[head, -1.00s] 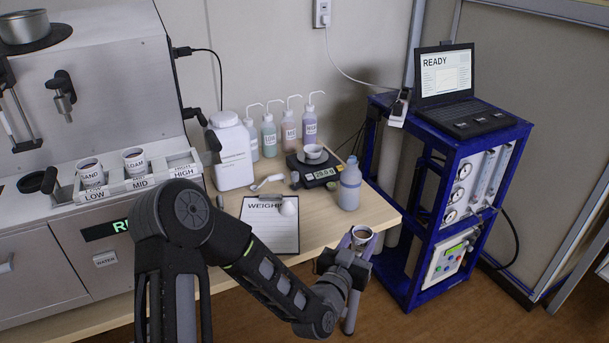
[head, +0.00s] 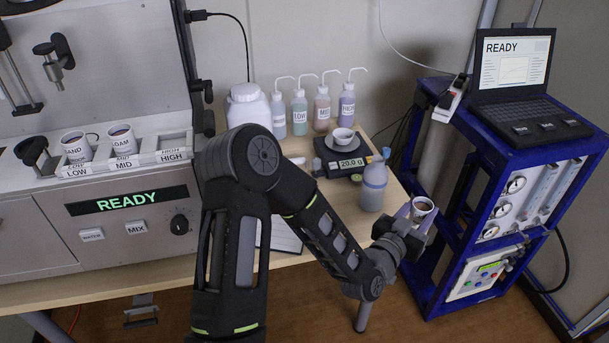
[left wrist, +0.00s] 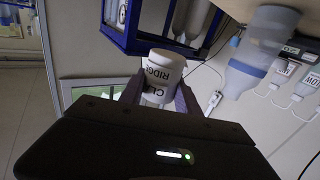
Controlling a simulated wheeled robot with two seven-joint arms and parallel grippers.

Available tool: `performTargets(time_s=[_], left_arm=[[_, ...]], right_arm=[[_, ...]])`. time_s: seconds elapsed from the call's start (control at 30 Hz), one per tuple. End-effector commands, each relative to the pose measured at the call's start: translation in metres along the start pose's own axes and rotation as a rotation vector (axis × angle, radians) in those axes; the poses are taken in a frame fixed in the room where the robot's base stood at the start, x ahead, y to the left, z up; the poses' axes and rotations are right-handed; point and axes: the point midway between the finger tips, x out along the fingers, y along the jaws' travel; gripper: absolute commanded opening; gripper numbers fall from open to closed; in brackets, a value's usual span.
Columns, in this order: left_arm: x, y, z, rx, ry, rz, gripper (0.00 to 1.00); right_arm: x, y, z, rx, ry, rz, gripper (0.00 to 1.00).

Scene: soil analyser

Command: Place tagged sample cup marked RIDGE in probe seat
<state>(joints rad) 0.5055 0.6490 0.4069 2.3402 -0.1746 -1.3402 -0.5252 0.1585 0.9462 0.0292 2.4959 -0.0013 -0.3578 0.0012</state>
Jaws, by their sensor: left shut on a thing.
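A white cup with brown soil (head: 422,205) is held at the right end of the table, near its edge. In the left wrist view the same cup (left wrist: 160,72) shows RIDGE and part of a second word starting CL. My left gripper (head: 414,215) is shut on this cup, one finger on each side, with its opening facing up in the head view. SAND (head: 75,147) and LOAM (head: 122,141) cups stand in the LOW and MID places of the analyser rack; the HIGH place (head: 171,147) looks empty. I cannot pick out the probe seat for certain. My right gripper is out of view.
A capped bottle (head: 373,187) stands just left of the held cup. Behind are a scale (head: 341,163) with a small dish, and several wash bottles (head: 321,110). A blue rack (head: 455,225) with a READY laptop (head: 517,60) stands to the right.

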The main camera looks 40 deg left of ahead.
Motion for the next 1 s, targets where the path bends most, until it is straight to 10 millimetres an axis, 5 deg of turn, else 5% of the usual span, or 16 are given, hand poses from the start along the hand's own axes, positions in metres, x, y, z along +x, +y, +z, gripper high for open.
performTargets(time_s=[0.27,0.43,0.67,1.0], left_arm=[[0.002,-0.007,0.002,0.002,0.002,-0.012,0.00],[0.005,-0.033,0.006,0.009,0.004,-0.054,0.00],[0.006,-0.100,0.012,0.018,0.005,-0.166,0.00],[-0.023,-0.203,0.007,0.017,0.010,-0.364,0.00]], right_arm=[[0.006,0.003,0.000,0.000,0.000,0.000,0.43],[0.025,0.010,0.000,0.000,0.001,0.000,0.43],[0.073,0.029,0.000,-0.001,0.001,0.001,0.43],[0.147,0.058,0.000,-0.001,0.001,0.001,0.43]])
